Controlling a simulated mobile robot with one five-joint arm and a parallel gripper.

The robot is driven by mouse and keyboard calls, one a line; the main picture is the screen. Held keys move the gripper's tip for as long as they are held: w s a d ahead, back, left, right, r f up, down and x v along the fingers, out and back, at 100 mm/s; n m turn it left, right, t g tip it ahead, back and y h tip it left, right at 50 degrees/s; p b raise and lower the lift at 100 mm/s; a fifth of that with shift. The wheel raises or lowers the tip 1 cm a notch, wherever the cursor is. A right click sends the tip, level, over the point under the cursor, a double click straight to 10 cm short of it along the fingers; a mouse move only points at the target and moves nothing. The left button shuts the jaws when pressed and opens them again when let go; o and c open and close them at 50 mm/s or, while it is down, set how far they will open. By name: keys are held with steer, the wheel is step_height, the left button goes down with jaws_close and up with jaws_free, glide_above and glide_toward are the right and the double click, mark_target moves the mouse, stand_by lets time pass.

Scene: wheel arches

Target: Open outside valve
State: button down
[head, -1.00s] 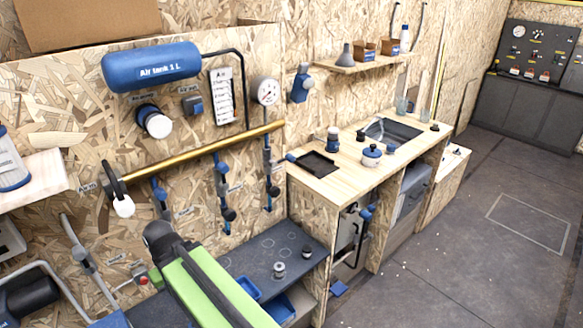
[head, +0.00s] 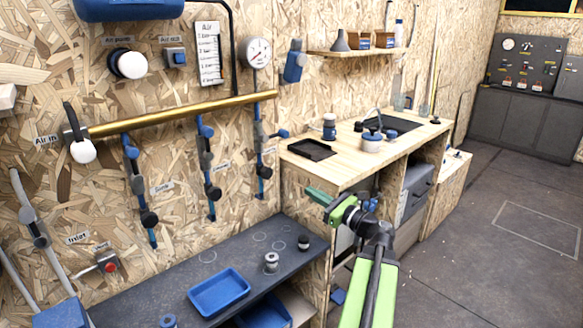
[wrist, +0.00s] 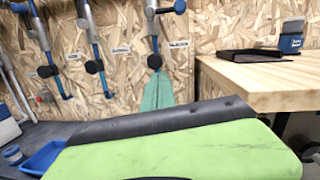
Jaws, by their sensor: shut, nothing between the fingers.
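Three blue drop pipes with grey valve bodies and dark round ends hang below the brass pipe (head: 180,112). Their small labels are hard to read. The right-hand pipe's valve (head: 259,135) has a blue handle (head: 282,133) sticking out sideways to the right. It also shows in the wrist view (wrist: 180,7). The middle valve (head: 206,160) and left valve (head: 136,184) show no such sideways handle. My gripper (head: 318,196) is shut and empty, apart from the valves, lower right of the right-hand one. Its teal fingers (wrist: 157,92) appear below that pipe in the wrist view.
A wooden counter (head: 350,158) with a black tray (head: 310,149) stands close to my gripper. A dark low bench (head: 150,285) with a blue tray (head: 218,291) lies below the pipes. The floor (head: 490,275) at the right is mostly clear.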

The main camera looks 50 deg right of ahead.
steer(key=s+d+m+t+h, duration=0.1)
steer(key=s+d+m+h, duration=0.1)
steer(key=s+d+m, duration=0.15)
steer(key=w+d+r+p, duration=0.1)
steer(key=w+r+p, duration=0.3)
steer(key=w, duration=0.5)
steer(key=w+r+p, duration=0.4)
steer(key=w+r, duration=0.2)
steer(key=w, duration=0.3)
steer(key=shift+w+d+n+p, duration=0.3)
steer(key=shift+d+n+p, duration=0.05)
steer(key=shift+d, duration=0.05)
steer(key=shift+d, duration=0.1)
